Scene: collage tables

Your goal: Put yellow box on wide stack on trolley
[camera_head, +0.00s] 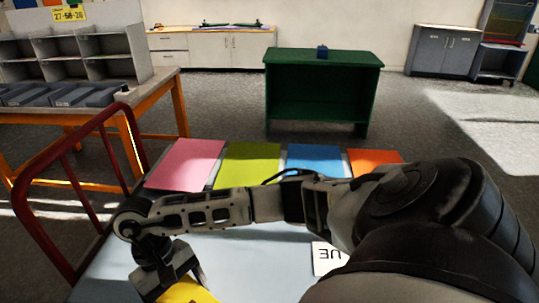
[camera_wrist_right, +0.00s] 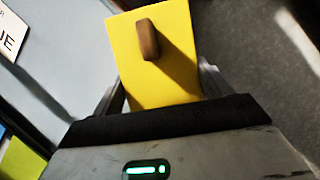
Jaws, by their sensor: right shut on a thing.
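A yellow box (camera_wrist_right: 178,28) with a brown knob (camera_wrist_right: 147,40) on its face fills the middle of the right wrist view. My right gripper (camera_wrist_right: 163,88) is shut on it, with one finger at each side. In the head view my right arm reaches across to the left, and the right gripper (camera_head: 172,276) and part of the yellow box (camera_head: 188,292) show at the bottom edge. The box is over or near the left front of the pale trolley top (camera_head: 250,262). I cannot make out a wide stack. My left gripper is not in view.
Pink (camera_head: 184,164), green (camera_head: 247,164), blue (camera_head: 315,158) and orange (camera_head: 373,158) squares lie along the far side of the trolley. A white lettered card (camera_head: 328,259) lies nearer. A red rail (camera_head: 75,165) rises at the left. A green cabinet (camera_head: 323,85) stands beyond.

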